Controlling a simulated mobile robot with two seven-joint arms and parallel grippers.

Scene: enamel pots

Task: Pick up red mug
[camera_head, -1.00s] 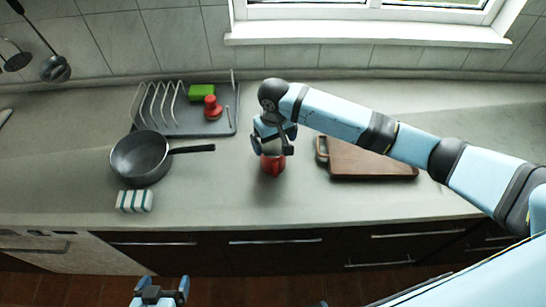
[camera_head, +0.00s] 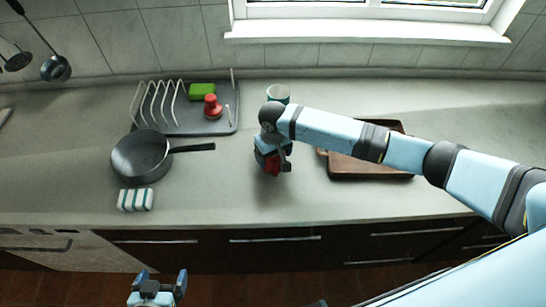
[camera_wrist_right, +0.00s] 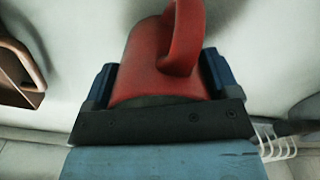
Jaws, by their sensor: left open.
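The red mug (camera_head: 272,165) is between the fingers of my right gripper (camera_head: 273,160), mostly covered by it in the head view. In the right wrist view the mug (camera_wrist_right: 145,62) fills the space between the two blue fingers, its handle pointing up in the picture. My right gripper is shut on it. The mug appears held a little above the counter, with a shadow below. My left gripper (camera_head: 157,288) is open and empty at the bottom edge, in front of the counter.
A dark pan (camera_head: 140,158) and a striped sponge (camera_head: 135,200) lie on the left. A rack tray (camera_head: 190,128) holds a green sponge (camera_head: 201,91) and a red object (camera_head: 212,107). A light blue cup (camera_head: 278,93) stands behind; a wooden board (camera_head: 370,165) lies right.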

